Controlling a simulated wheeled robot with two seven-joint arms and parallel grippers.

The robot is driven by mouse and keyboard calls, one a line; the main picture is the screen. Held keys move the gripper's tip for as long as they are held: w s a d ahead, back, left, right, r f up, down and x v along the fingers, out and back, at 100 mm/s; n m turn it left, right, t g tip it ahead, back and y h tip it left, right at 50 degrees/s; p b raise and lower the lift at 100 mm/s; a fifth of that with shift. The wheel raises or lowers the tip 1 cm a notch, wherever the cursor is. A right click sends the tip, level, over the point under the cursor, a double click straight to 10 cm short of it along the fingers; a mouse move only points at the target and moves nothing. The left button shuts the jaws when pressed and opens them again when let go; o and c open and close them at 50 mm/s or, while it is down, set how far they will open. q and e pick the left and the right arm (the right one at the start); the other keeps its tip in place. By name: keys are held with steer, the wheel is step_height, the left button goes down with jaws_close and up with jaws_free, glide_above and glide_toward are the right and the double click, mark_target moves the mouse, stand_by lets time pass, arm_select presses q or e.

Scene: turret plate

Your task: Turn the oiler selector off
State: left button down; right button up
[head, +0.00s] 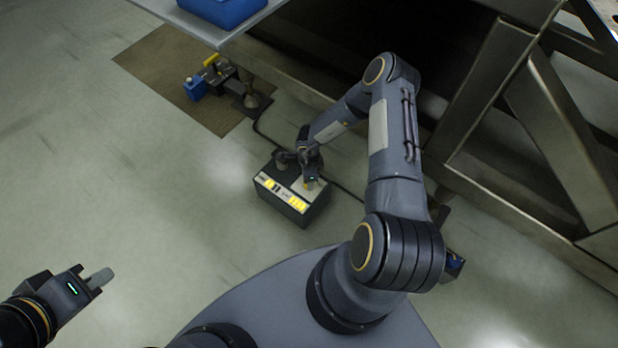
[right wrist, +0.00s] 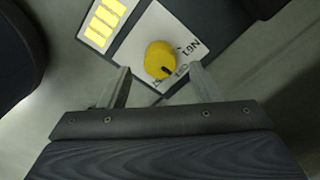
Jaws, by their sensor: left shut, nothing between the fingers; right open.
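The oiler box (head: 291,199) is a dark box on the floor with a light label and yellow markings on its top. In the right wrist view the selector is a round yellow knob (right wrist: 160,60) with a dark pointer mark, on a white plate (right wrist: 140,38) with partly readable lettering. My right gripper (head: 311,180) reaches down over the box. In the right wrist view its fingers (right wrist: 160,82) are open, one each side of the knob's near edge; I cannot tell whether they touch it. My left gripper (head: 98,278) is shut and empty, low at the left, far from the box.
A brown mat (head: 150,68) lies at the upper left, with a blue and yellow device (head: 207,80) on it. A blue bin (head: 222,8) stands on a table at the top. Metal frame beams (head: 560,120) fill the right. The floor at left is clear.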

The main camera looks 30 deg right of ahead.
step_height(320, 180, up, 4)
steer(key=shift+r+p, duration=0.15)
steer(key=shift+p, duration=0.45)
